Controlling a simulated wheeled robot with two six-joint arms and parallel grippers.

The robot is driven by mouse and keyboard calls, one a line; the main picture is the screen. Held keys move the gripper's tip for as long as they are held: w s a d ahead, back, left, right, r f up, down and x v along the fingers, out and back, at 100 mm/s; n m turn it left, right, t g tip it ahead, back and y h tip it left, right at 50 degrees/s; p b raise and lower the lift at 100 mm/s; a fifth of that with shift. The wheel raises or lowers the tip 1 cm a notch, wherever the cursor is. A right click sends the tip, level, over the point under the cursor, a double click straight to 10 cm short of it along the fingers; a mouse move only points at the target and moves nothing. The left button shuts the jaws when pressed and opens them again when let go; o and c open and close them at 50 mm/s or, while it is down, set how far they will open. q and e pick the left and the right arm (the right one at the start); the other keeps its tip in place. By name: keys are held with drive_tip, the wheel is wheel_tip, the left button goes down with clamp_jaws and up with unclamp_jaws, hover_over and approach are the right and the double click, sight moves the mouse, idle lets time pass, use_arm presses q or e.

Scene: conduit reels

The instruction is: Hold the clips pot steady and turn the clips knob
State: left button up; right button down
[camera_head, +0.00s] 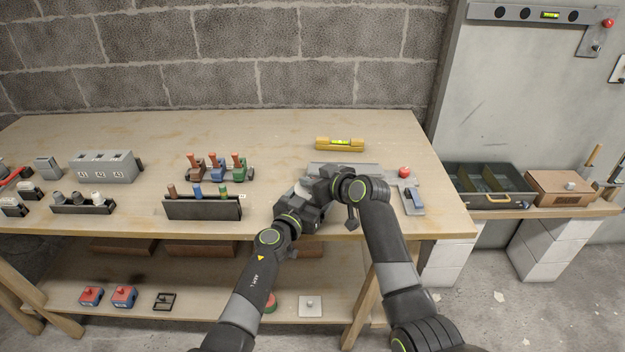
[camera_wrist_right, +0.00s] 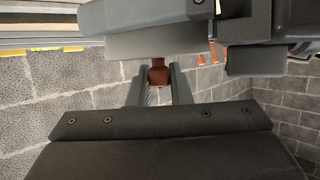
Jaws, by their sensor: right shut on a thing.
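My right gripper (camera_wrist_right: 157,92) has its two fingers on either side of a small reddish-brown knob-like part (camera_wrist_right: 158,72) in the right wrist view. What this part is fixed to is mostly hidden. In the head view my right gripper (camera_head: 314,188) is over the bench near its front edge, with its fingertips hidden. My left gripper (camera_head: 309,216) is close beside it, and its jaws are hidden too. I cannot make out the clips pot or any label on it; both arms cover that spot.
A dark rack (camera_head: 203,209) with brown, blue and green pegs stands left of my grippers. Behind it is a row of brown, blue and green pieces (camera_head: 217,167). A yellow level (camera_head: 339,144) and a red button (camera_head: 404,172) are to the right. The bench's middle back is clear.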

drive_tip(key=shift+f+m+t+h, duration=0.1)
drive_tip(key=shift+m+t+h, duration=1.1)
drive_tip(key=shift+m+h, duration=0.9)
drive_tip(key=c, duration=1.3)
unclamp_jaws()
wheel_tip(320, 180, up, 10)
drive_tip(key=shift+r, duration=0.1)
